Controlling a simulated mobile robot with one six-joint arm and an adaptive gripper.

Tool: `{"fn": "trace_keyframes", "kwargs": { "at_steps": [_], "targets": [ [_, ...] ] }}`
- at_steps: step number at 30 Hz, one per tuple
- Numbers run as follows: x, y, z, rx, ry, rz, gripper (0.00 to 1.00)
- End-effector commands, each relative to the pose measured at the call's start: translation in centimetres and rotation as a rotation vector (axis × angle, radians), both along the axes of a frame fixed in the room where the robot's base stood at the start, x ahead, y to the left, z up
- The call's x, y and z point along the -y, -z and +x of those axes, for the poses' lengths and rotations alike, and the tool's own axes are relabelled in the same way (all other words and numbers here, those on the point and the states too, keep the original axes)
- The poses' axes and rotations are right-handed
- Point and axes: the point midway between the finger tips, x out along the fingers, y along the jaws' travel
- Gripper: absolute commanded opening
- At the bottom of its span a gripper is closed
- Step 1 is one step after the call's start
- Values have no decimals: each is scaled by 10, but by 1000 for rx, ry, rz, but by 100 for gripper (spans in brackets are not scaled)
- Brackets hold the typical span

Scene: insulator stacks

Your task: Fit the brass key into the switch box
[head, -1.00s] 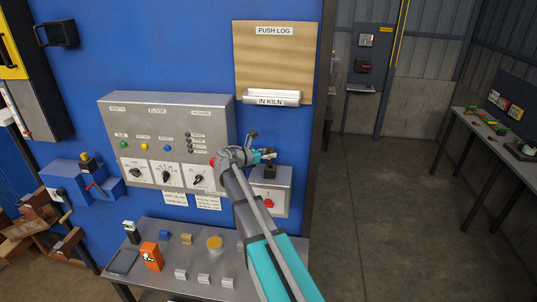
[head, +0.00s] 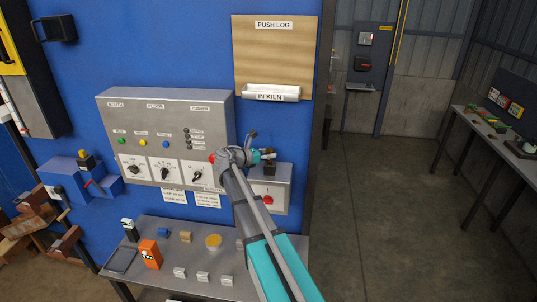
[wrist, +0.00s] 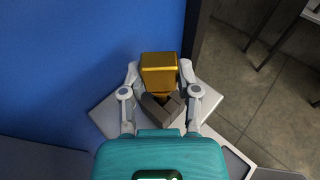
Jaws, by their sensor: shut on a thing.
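The brass key (wrist: 158,72) shows as a gold block between the fingertips of my gripper (wrist: 160,80) in the wrist view. My gripper is shut on it. In the head view my gripper (head: 266,154) is just above the grey switch box (head: 283,197), which has a red knob on its front. A dark notched block (wrist: 158,110) shows close to the key in the wrist view, over the box's grey top (wrist: 105,113). It also shows above the box in the head view (head: 270,168). I cannot tell whether the key touches it; the key's lower end is mostly hidden.
A larger grey control panel (head: 150,112) with dials and buttons is left of my gripper. A shelf (head: 185,262) below holds an orange device (head: 150,254) and several small items. A push log board (head: 274,60) hangs above. Open floor (head: 375,220) lies to the right.

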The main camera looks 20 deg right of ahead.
Motion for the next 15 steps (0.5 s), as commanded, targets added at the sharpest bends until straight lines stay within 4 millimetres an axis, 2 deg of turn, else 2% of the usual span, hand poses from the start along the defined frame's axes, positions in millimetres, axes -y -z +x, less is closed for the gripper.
{"fn": "trace_keyframes", "kwargs": {
  "at_steps": [15],
  "targets": [
    [-1,10,0,0,-1,0,0]
  ]
}}
